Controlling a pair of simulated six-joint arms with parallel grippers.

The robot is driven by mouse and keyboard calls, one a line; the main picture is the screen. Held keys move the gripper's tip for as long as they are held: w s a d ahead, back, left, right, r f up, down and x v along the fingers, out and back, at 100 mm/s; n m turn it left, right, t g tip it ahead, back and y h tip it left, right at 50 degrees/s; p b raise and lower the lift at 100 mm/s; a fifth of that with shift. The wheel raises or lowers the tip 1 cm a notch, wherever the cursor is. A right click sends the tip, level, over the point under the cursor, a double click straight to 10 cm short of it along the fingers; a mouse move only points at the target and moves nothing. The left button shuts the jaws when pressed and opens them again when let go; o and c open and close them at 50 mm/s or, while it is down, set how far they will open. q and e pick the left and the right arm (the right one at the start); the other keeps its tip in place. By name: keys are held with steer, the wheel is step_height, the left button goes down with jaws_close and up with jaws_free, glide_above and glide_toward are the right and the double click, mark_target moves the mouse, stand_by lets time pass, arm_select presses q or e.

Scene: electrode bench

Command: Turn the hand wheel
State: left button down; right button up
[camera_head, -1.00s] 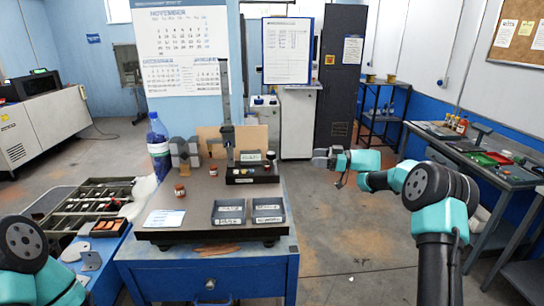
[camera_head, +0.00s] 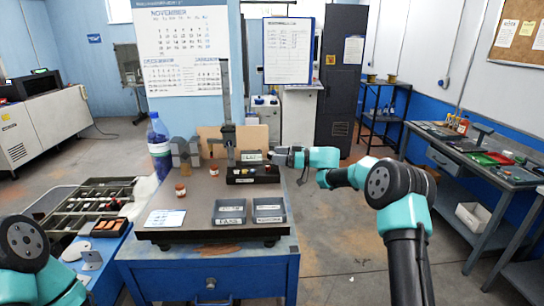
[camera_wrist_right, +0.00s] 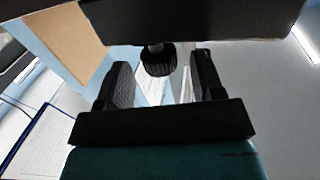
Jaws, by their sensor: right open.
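The hand wheel (camera_wrist_right: 158,60) is a small black knurled knob on a short shaft in the right wrist view. It hangs under a dark body. My right gripper (camera_wrist_right: 161,68) is open, with one finger on each side of the wheel near the fingertips and visible gaps. In the head view, my right gripper (camera_head: 276,156) is at the right side of the bench stand (camera_head: 228,110), by its black base unit (camera_head: 252,175). The wheel cannot be made out in the head view. Only a link of my left arm shows at lower left; its gripper is out of view.
A cardboard panel (camera_head: 259,133) stands behind.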

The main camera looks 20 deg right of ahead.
steer(key=shift+x, duration=1.3)
steer(key=shift+c, duration=0.3)
steer(key=c, duration=0.9)
steer(key=shift+o, duration=0.2)
steer(key=shift+r, duration=0.1)
steer(key=shift+m+t+h, duration=0.6)
steer(key=shift+m+t, duration=0.2)
steer(key=shift+t, duration=0.3)
steer(key=shift+m+t+h, duration=1.4)
steer(key=shift+t+h, duration=0.1)
steer(key=shift+t, duration=0.3)
